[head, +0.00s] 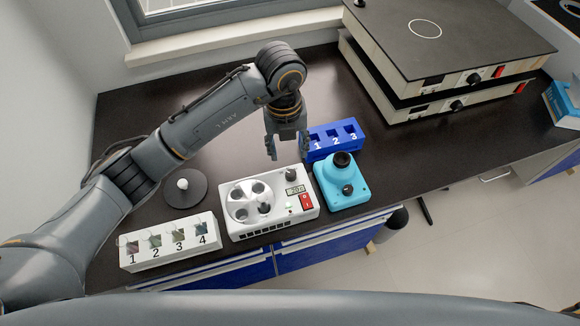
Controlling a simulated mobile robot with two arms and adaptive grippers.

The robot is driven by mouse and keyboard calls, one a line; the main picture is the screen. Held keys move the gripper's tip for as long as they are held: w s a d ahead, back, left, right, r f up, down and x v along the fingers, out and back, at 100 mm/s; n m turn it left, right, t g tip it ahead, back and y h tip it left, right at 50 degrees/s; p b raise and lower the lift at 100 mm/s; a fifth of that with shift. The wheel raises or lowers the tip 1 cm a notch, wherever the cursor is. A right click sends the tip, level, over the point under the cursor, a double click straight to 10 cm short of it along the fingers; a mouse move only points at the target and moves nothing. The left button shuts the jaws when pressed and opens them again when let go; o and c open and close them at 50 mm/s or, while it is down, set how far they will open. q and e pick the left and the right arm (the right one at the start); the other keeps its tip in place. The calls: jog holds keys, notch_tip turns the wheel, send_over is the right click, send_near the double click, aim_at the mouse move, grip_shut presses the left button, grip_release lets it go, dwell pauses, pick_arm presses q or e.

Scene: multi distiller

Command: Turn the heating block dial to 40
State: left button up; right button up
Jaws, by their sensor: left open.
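The heating block (238,226) appears to be the white unit at the front of the dark bench, with a round holder with several dark holes on its left. On its right are a dark dial (292,174), a small display (295,189) and a red switch (306,202). The display digits and dial setting are too small to read surely. My left gripper (287,152) is open and empty, pointing down just behind the dial and apart from it. My right gripper is not in view.
A blue rack (319,155) numbered 1 to 3 stands close to my left gripper. A light-blue device (342,190) is right of the heating block. A white numbered rack (168,258) and a dark round stand (195,196) are left. Stacked hotplate-like units (440,50) fill the back right.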

aim_at(291, 174)
pick_arm(q)
jog(key=f, duration=0.3)
jog(key=f+p, duration=0.1)
jog(key=f, duration=0.2)
jog(key=f+p, duration=0.1)
jog(key=f, duration=0.3)
jog(key=shift+d, duration=0.25)
jog(key=shift+r, duration=0.1)
jog(key=shift+c, duration=0.2)
grip_shut()
